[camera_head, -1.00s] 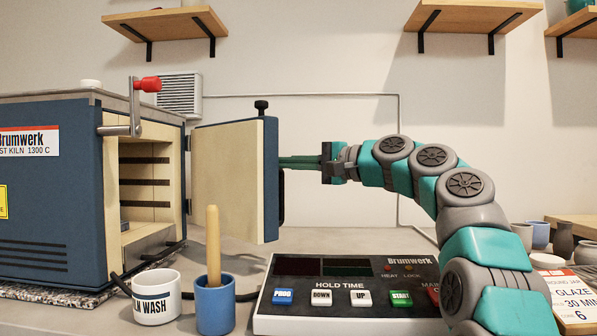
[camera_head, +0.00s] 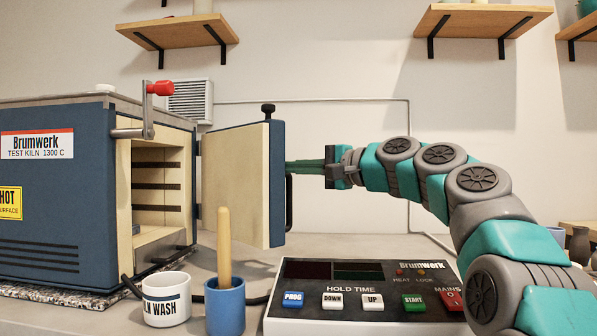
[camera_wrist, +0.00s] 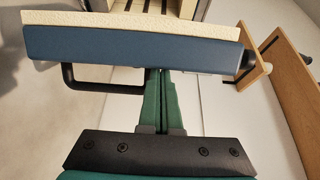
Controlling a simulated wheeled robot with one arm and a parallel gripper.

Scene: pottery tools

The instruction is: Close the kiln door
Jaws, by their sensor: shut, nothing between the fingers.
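The kiln (camera_head: 60,200) is a blue box at the left of the head view, with its pale chamber open to the front. Its door (camera_head: 236,182) stands swung wide open to the right, pale lining showing and blue outer shell (camera_wrist: 150,46) in the wrist view. A black handle (camera_head: 289,203) is on the door's outer side. My gripper (camera_head: 292,166) is shut and empty, level with the door's upper half. Its fingertips (camera_wrist: 163,74) lie at the outer face, beside the handle; I cannot tell whether they touch it.
A white wash cup (camera_head: 166,300) and a blue cup (camera_head: 225,308) with a wooden stick stand before the chamber. A control box (camera_head: 365,296) lies below my arm. A crank with a red knob (camera_head: 160,88) sticks out at the kiln's top. Shelves (camera_head: 475,20) hang above.

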